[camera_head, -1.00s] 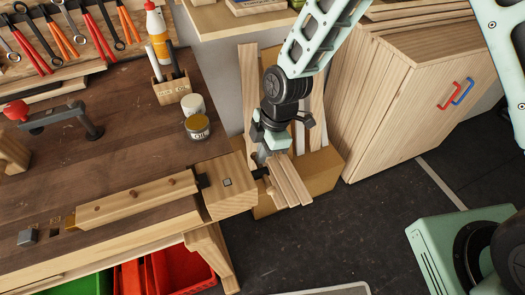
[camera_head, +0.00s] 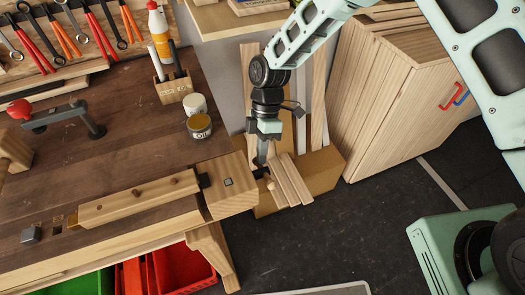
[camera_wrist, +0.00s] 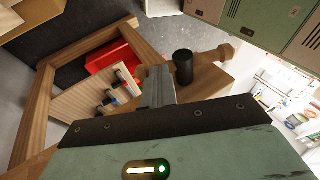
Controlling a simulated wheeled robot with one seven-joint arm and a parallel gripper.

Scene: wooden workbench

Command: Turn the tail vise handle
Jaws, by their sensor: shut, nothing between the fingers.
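The tail vise (camera_head: 230,187) is the wooden block at the bench's right end, with a dark screw (camera_head: 259,173) out of its right side. In the wrist view a black cylindrical hub (camera_wrist: 183,67) stands beside my fingers, and a wooden handle bar with a rounded knob (camera_wrist: 227,52) extends to its right. My gripper (camera_head: 262,160) points down just right of the vise block, near the screw. Its fingers (camera_wrist: 158,88) are shut and empty. They hide part of the bar in the wrist view, and I cannot tell whether they touch it.
An oil tin (camera_head: 199,127) and a pen block (camera_head: 173,90) sit on the bench near the vise. Red bins (camera_head: 183,272) are under the bench. A wooden cabinet (camera_head: 385,105) stands at right.

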